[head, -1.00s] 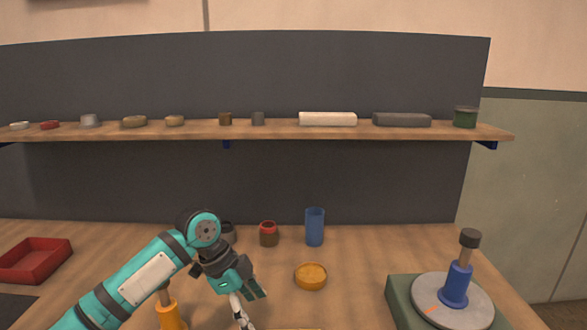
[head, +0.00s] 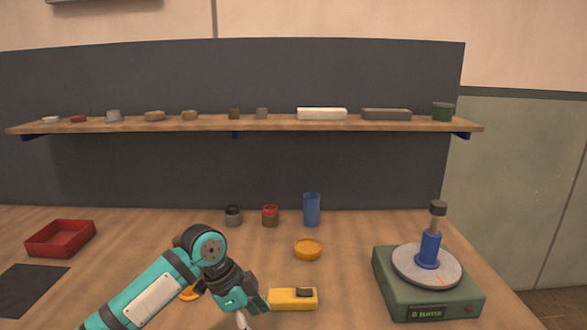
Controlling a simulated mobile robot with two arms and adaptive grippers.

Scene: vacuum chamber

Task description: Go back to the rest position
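My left arm comes in from the lower left, and my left gripper (head: 243,320) is at the bottom edge of the head view. Only part of its fingers shows, so I cannot tell whether it is open or shut. It is just left of a yellow block-shaped tool (head: 290,299) with a dark patch on top. An orange item (head: 188,293) is mostly hidden behind the arm. My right gripper is not in view.
A green device (head: 430,299) with a round grey plate carries a blue, dark-topped post (head: 430,248). A shelf (head: 380,126) holds several items.

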